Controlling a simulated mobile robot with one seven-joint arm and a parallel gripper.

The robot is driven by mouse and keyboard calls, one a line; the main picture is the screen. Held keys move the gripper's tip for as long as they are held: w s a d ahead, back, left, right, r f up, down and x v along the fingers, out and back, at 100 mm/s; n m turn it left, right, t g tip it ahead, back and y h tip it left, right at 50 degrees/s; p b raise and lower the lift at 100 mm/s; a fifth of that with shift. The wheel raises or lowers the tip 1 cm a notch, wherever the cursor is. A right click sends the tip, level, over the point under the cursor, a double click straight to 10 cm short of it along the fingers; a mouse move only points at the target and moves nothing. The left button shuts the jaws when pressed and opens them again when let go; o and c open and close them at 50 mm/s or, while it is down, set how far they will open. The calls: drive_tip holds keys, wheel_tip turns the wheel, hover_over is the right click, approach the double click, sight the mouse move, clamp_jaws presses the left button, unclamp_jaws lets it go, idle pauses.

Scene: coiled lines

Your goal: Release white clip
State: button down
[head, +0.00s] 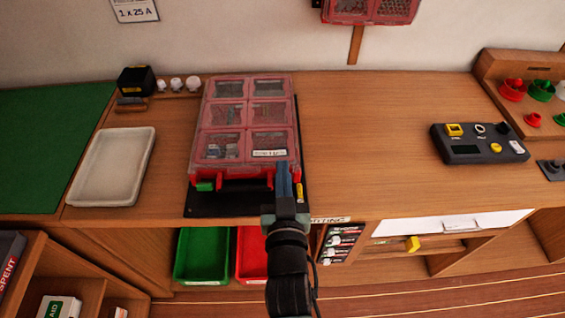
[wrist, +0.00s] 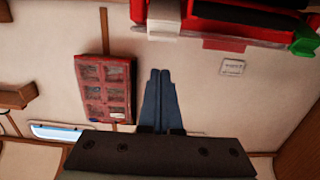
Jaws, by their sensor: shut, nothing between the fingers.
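A case with a clear lid and red frame (head: 228,130) lies on a black mat (head: 230,211) on the bench. Its green clip (head: 205,186) is at the left of the front edge; it also shows at the right in the wrist view (wrist: 304,40). The white clip (wrist: 163,17) is at the top of the wrist view, on the case's front edge. My gripper hides it in the head view. My gripper (head: 284,164) is shut and empty at the front right of the case. In the wrist view its fingertips (wrist: 158,72) appear just below the white clip; contact cannot be told.
A white tray (head: 78,182) is left of the case. A black control box (head: 470,153) stands at the right, with bare bench between. Green (head: 203,273) and red (head: 250,270) bins sit under the bench front. Another red case (head: 370,10) is on the wall.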

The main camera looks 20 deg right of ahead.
drive_tip(key=b+v, duration=0.1)
drive_tip(key=v, duration=0.6)
drive_tip(key=shift+f, duration=0.35)
